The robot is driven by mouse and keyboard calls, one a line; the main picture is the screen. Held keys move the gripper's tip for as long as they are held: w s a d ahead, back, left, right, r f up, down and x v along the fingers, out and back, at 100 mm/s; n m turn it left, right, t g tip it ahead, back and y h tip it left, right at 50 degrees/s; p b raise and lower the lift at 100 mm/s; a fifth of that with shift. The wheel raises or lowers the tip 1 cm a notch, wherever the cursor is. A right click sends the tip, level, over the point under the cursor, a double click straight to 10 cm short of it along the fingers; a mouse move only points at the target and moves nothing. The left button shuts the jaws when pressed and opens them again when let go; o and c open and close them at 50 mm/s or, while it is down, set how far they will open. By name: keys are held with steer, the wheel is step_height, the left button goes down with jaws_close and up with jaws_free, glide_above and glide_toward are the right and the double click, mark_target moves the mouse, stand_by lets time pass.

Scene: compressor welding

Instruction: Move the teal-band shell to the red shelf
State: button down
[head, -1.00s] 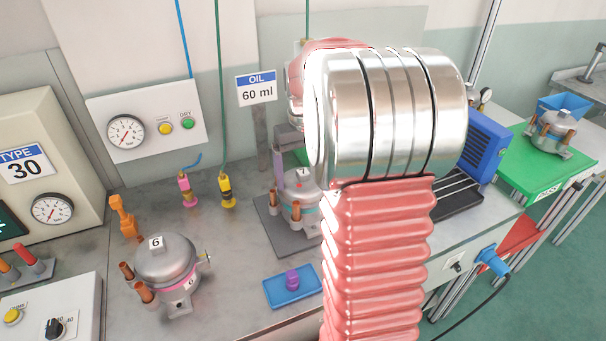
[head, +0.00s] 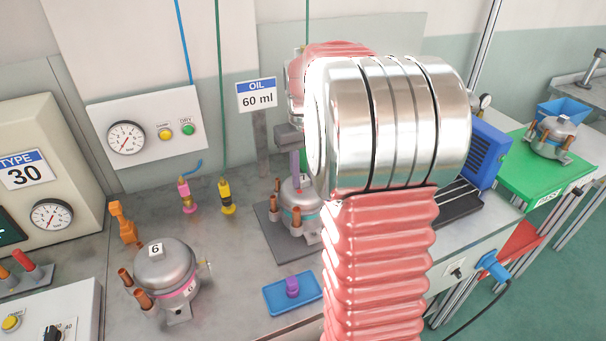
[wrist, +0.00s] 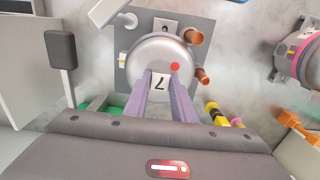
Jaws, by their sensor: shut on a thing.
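The teal-band shell (head: 299,212) is a grey dome with copper stubs, standing on a dark grey plate on the bench in the head view, partly hidden by my arm. In the wrist view it is the dome (wrist: 148,50) with a label reading 7 and a red dot. My gripper (wrist: 162,75) has lilac fingers shut at the top of this shell, beside its label. In the head view a finger of it shows above the dome. The red shelf (head: 523,243) shows at the right, below the green shelf, largely hidden.
Shell 6 (head: 165,267), with a pink band, stands left on the bench. A blue tray (head: 275,298) with a purple piece lies in front. Another shell (head: 551,140) sits on the green PASS shelf (head: 515,175). The OIL sign (head: 257,95) stands behind; a blue box (head: 490,150) is at right.

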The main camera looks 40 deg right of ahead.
steer(key=shift+r, duration=0.1)
steer(key=c, duration=1.4)
jaws_free()
steer(key=shift+r, duration=0.1)
step_height(320, 180, up, 14)
steer(key=shift+f, duration=0.2)
